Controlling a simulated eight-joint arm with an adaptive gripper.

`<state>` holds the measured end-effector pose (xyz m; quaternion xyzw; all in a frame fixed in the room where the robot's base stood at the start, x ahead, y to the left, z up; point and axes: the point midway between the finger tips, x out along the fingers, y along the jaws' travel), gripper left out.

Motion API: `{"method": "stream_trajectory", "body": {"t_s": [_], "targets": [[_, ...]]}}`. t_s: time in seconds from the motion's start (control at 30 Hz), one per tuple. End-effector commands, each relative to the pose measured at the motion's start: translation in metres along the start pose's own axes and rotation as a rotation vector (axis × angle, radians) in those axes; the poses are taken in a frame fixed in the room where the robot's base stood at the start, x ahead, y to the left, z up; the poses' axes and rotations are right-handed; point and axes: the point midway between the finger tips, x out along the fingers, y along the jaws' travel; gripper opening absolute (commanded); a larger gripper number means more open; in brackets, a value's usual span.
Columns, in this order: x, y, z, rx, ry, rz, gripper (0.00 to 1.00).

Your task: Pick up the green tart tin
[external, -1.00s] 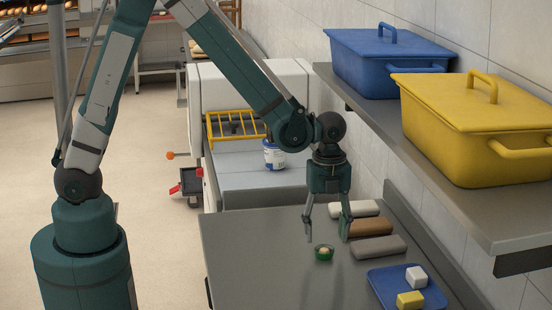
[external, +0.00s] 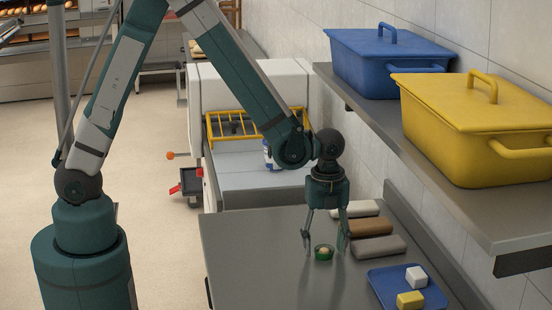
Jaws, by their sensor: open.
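Several long rolls (external: 371,228) lie just right of my gripper. A blue tray (external: 388,283) with a white block (external: 416,277) and a yellow block (external: 410,299) is at front right. A shelf above the right side holds blue (external: 385,65) and yellow (external: 475,125) lidded bins. The table's left part (external: 250,250) is clear.

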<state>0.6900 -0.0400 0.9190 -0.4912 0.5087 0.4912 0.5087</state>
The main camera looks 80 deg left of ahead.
Motion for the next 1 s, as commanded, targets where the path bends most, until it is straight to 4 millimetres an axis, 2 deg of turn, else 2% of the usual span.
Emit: {"method": "stream_trajectory", "body": {"t_s": [0.13,0.33,0.77,1.0], "targets": [[0.000,0.000,0.000,0.000,0.000,0.000,0.47],[0.000,0.000,0.000,0.000,0.000,0.000,0.21],[-0.002,0.000,0.000,0.000,0.000,0.000,0.20],[-0.013,0.000,0.000,0.000,0.000,0.000,0.20]]}}
